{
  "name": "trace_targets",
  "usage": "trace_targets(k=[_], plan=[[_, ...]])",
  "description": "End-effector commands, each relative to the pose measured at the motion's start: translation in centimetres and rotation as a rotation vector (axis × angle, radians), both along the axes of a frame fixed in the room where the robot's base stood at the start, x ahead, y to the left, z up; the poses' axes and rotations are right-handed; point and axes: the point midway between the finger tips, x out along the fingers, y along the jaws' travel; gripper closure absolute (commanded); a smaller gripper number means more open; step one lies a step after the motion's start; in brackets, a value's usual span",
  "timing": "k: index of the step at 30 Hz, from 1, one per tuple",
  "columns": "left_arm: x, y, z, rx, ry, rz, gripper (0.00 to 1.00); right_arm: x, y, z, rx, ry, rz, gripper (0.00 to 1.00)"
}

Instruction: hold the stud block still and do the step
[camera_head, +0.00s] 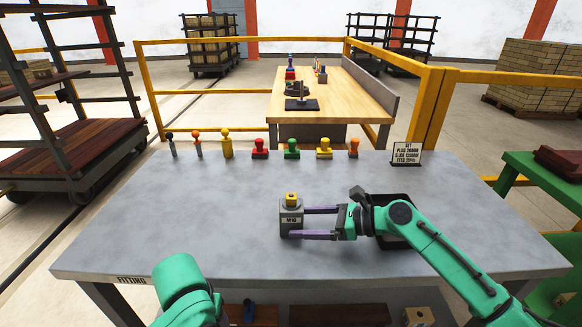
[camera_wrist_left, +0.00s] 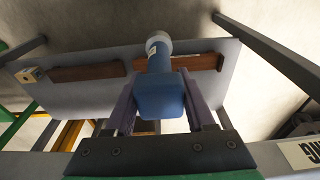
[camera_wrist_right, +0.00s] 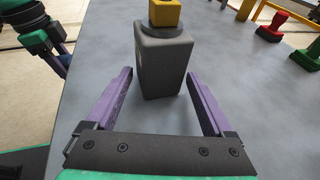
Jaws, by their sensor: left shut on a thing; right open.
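The stud block (camera_head: 291,219) is a dark grey block with a yellow piece on top, upright on the grey table. My right gripper (camera_head: 297,222) is open with its purple fingers to either side of the block. In the right wrist view the block (camera_wrist_right: 163,62) stands between the fingertips, with gaps on both sides. In the left wrist view my left gripper (camera_wrist_left: 158,98) is shut on a blue tool (camera_wrist_left: 160,92) with a pale round end. The left fingers are hidden in the head view.
A row of stamp-like tools and pegs, including a red one (camera_head: 260,149) and a green one (camera_head: 292,149), lines the table's back. A sign (camera_head: 407,153) stands right of them. A black tray (camera_head: 400,241) lies under my right arm. The table's left side is clear.

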Motion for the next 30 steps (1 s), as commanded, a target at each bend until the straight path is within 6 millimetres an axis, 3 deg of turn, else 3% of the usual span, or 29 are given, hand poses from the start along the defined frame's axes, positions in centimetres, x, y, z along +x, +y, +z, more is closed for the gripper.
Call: trace_targets(k=[1, 7, 14, 15, 21, 30], plan=[[0.1, 0.0, 1.6, 0.0, -0.004, 0.0, 1.0, 0.2, 0.8, 0.9, 0.003, 0.0, 0.002, 0.14], [0.1, 0.0, 2.1, 0.0, -0.003, 0.0, 1.0, 0.7, 2.4, -0.1, 0.001, -0.002, 0.002, 0.14], [0.1, 0.0, 2.0, 0.0, -0.003, 0.0, 1.0, 0.8, 2.5, -0.4, 0.0, -0.003, 0.001, 0.14], [0.1, 0.0, 2.0, 0.0, -0.003, 0.0, 1.0, 0.8, 2.5, -0.4, 0.0, -0.003, 0.001, 0.21], [0.1, 0.0, 2.0, 0.0, -0.003, 0.0, 1.0, 0.8, 2.5, -0.4, 0.0, -0.003, 0.001, 0.93], [0.1, 0.0, 2.0, 0.0, -0.004, 0.0, 1.0, 0.8, 2.4, -0.3, 0.001, -0.004, 0.001, 0.93]])
